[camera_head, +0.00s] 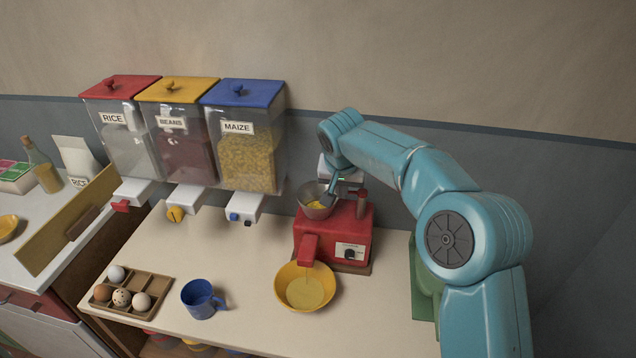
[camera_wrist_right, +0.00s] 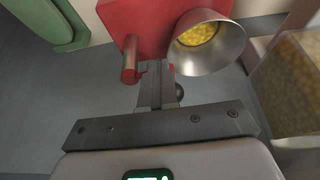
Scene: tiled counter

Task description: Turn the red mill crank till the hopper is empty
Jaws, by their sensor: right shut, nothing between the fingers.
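The red mill (camera_head: 333,238) stands on the counter, with a metal hopper (camera_head: 311,208) on top. Yellow maize lies in the hopper, seen in the right wrist view (camera_wrist_right: 198,35). The upright red crank handle (camera_head: 362,199) is at the mill's right; it also shows in the right wrist view (camera_wrist_right: 130,60). My right gripper (camera_head: 331,190) is shut and empty above the mill, its fingertips (camera_wrist_right: 155,66) between the handle and hopper. I cannot tell whether they touch the mill. A yellow bowl (camera_head: 290,297) sits below the red spout, with yellow meal in it. My left gripper is not in view.
Rice, beans and maize dispensers (camera_head: 170,124) hang on the wall at left. A blue mug (camera_head: 198,300) and an egg tray (camera_head: 107,308) stand on the counter. A green object (camera_head: 420,285) is right of the mill. The counter behind the mug is clear.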

